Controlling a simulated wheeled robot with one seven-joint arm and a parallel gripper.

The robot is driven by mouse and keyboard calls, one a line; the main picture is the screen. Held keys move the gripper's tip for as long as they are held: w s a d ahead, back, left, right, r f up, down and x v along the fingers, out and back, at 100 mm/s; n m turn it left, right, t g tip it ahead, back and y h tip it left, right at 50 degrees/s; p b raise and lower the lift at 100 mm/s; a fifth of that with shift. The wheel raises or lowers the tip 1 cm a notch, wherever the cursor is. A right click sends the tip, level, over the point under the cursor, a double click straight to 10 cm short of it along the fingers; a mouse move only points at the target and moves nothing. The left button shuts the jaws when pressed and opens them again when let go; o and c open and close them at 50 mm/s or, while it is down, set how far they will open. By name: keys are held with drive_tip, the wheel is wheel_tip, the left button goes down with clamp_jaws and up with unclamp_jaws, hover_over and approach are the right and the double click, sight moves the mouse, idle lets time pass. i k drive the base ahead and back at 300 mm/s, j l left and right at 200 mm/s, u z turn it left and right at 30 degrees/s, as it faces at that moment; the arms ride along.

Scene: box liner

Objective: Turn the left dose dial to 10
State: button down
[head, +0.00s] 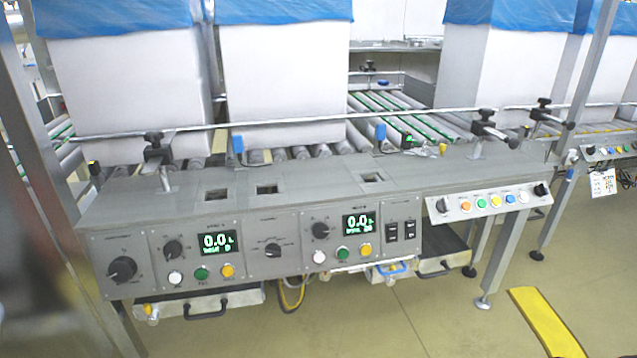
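The grey control panel (140,235) faces me across the front of the conveyor. A black dial (173,250) sits on its left section, just left of a green-lit display (218,243) that reads 0.0; this looks like the left dose dial. The dial's scale marks are too small to read. A similar dial (320,230) sits beside a second display (359,223), which also reads 0.0. My gripper is not in view.
A larger black knob (123,269) is at the panel's far left, and another knob (273,250) lies between the displays. White, green and yellow buttons (202,273) sit below the left display. Handles stick out underneath.

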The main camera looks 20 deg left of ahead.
sight(173, 249)
drive_tip(key=u, duration=1.85)
